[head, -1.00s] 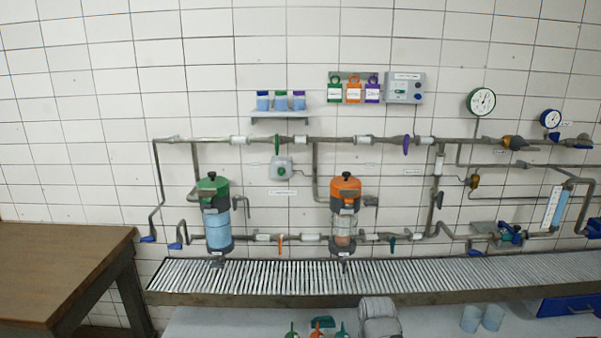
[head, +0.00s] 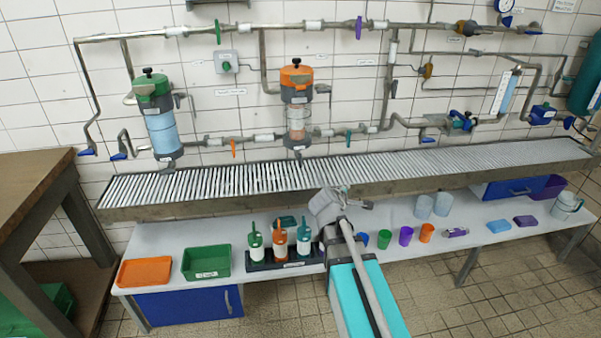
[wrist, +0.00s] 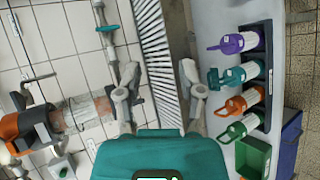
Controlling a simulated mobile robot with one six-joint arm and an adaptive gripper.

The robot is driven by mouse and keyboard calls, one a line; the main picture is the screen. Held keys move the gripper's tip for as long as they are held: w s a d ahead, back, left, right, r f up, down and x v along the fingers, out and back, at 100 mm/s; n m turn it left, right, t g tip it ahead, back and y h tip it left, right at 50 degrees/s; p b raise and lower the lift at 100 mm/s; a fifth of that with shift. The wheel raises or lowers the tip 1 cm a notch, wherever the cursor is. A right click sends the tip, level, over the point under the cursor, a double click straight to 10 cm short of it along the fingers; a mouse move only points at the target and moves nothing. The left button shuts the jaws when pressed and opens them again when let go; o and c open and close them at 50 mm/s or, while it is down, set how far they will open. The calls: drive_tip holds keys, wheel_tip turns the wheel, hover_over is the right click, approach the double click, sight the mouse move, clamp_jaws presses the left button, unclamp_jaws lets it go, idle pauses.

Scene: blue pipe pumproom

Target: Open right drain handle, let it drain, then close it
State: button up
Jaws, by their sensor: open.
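The right filter (head: 297,118), with an orange top and a clear body, hangs on the wall pipe; the left filter (head: 160,125) has a green top and holds blue liquid. A small outlet (head: 298,150) shows under the right filter, above the grate; its handle position is too small to tell. The orange filter also lies sideways in the wrist view (wrist: 70,115). My gripper (head: 362,205) is in front of the grate, below and right of this filter. In the wrist view its fingers (wrist: 160,100) are apart and empty, the left one partly covering the filter's lower end.
A slatted drain grate (head: 240,180) runs along the wall. A teal valve handle (head: 348,138) and an orange one (head: 233,149) sit on the lower pipe. The shelf below holds bottles in a rack (head: 290,258), a green tray (head: 206,262) and cups (head: 405,236). A wooden table (head: 35,185) stands left.

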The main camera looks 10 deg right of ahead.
drive_tip(key=w+a+n+t+y+b, duration=0.1)
drive_tip(key=w+a+n+t+b, duration=0.2)
drive_tip(key=w+n+t+b, duration=0.6)
drive_tip(key=n+y+b, duration=0.1)
drive_tip(key=n+y, duration=0.5)
drive_tip(key=n, duration=0.9)
approach(301, 161)
drive_tip(key=s, duration=0.3)
drive_tip(key=shift+s+d+r+g, duration=0.1)
drive_tip(key=shift+s+r+g, duration=0.2)
drive_tip(key=shift+s+g, duration=0.1)
drive_tip(key=shift+w, duration=0.15)
drive_tip(key=w, duration=1.3)
drive_tip(key=shift+w, duration=0.25)
drive_tip(key=shift+c, duration=0.3)
clamp_jaws()
